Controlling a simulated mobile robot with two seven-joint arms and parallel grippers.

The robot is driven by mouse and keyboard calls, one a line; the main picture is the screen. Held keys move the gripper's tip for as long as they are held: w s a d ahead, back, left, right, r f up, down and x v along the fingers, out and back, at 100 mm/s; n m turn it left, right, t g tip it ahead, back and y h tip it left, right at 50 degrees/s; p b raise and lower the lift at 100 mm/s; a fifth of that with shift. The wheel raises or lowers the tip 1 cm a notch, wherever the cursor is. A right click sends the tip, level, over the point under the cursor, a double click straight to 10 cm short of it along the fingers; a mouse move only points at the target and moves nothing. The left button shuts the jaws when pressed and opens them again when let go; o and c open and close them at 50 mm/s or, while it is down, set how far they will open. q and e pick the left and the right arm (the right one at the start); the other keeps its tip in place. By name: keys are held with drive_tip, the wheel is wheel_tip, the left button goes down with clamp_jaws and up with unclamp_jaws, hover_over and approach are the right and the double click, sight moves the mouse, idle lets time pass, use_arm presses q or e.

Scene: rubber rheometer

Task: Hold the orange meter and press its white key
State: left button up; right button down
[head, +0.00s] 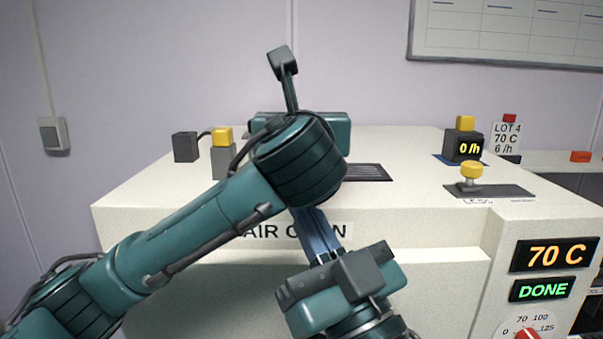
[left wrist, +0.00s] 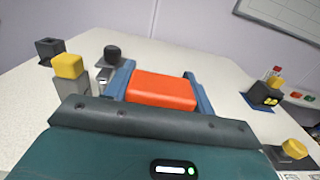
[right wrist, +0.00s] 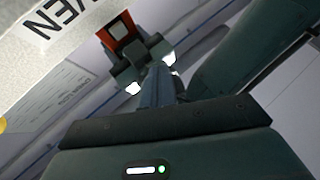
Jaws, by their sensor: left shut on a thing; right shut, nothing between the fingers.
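The orange meter (left wrist: 162,90) is between the two blue fingers of my left gripper (left wrist: 160,82), which is shut on it. In the head view my left arm hides the meter and those fingers. My right gripper (head: 308,215) is shut and empty, its blue fingers pointing up in front of the oven, just below my left wrist. In the right wrist view its shut fingers (right wrist: 155,85) show near an orange-red piece with a pale patch (right wrist: 117,30), partly behind dark grey parts. I cannot tell whether that patch is the white key.
The air oven (head: 150,200) fills the middle. On its top stand a dark box (head: 185,147), a yellow-topped grey post (head: 222,155), a yellow knob (head: 471,172) and a "0 /h" counter (head: 463,148). Displays reading 70 C (head: 554,255) and DONE (head: 541,290) are at right.

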drive_tip(key=shift+w, duration=3.15)
drive_tip(key=shift+w, duration=0.1)
drive_tip(key=shift+w, duration=0.25)
use_arm(q)
drive_tip(key=shift+s+d+r, duration=0.2)
drive_tip(key=shift+s+r, duration=0.15)
drive_tip(key=shift+s, duration=0.15)
use_arm(e)
drive_tip(key=shift+w+d+r, duration=0.2)
drive_tip(key=shift+d+r, duration=0.1)
drive_tip(key=shift+r, duration=0.05)
drive_tip(key=shift+s, duration=0.1)
drive_tip(key=shift+a+f, duration=0.1)
drive_tip(key=shift+f, duration=0.05)
use_arm(q)
drive_tip(key=shift+w+a+f, duration=0.15)
drive_tip(key=shift+w, duration=0.15)
